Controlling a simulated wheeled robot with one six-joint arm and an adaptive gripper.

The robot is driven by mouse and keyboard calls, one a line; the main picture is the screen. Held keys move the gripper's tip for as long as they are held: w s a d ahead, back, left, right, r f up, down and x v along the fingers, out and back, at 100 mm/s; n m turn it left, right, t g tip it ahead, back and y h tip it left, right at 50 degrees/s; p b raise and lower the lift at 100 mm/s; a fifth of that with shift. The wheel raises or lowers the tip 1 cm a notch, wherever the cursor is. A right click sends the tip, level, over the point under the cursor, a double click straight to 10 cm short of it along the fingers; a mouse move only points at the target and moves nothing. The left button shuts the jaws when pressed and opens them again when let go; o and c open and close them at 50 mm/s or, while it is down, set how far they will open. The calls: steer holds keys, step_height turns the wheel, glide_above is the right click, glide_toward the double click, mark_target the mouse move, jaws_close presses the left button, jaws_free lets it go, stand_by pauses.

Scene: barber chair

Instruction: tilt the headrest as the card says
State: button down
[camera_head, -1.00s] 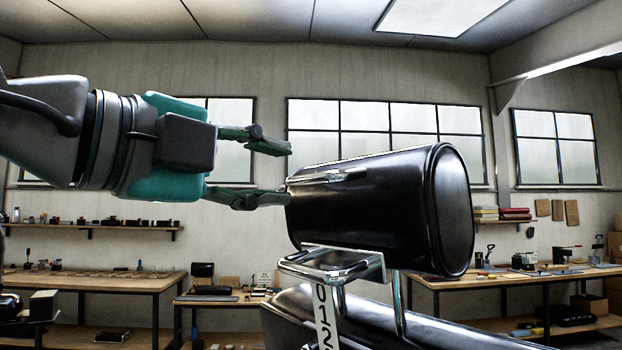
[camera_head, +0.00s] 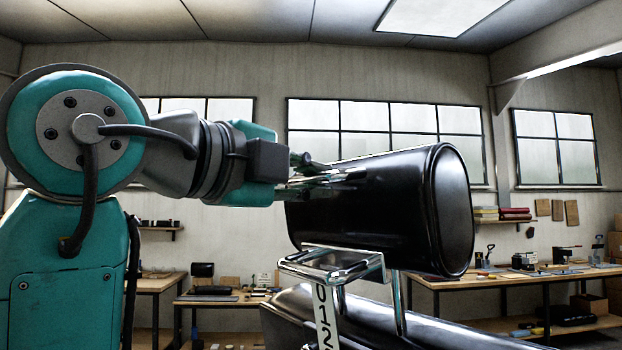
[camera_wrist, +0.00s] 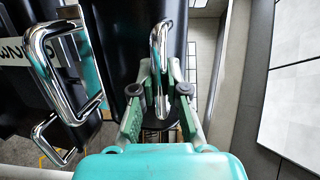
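The headrest is a black padded cylinder (camera_head: 395,215), tilted slightly with its right end nearer. It sits above chrome bracket bars (camera_head: 335,262) on the black chair back (camera_head: 390,325). My gripper (camera_head: 312,175) is at the handle's left end. In the wrist view my fingers (camera_wrist: 159,75) close in on both sides of the handle and appear to touch it.
Workbenches with tools stand along the back wall, left (camera_head: 160,284) and right (camera_head: 450,283). Space above the headrest is clear.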

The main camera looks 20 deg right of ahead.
steer(key=shift+r, duration=0.1)
stand_by(0.3)
steer(key=shift+w+d+r, duration=0.1)
steer(key=shift+d+r, duration=0.25)
steer(key=shift+r, duration=0.25)
steer(key=shift+w+d+r, duration=0.1)
steer(key=shift+d+r, duration=0.2)
steer(key=shift+r, duration=0.3)
steer(key=shift+w+d+r, duration=0.2)
steer(key=shift+d+r, duration=0.25)
steer(key=shift+r, duration=0.05)
steer(key=shift+w+d+r, duration=0.15)
steer(key=shift+d+r, duration=0.25)
steer(key=shift+r, duration=0.1)
steer(key=c, duration=1.2)
jaws_free()
steer(key=v, duration=1.2)
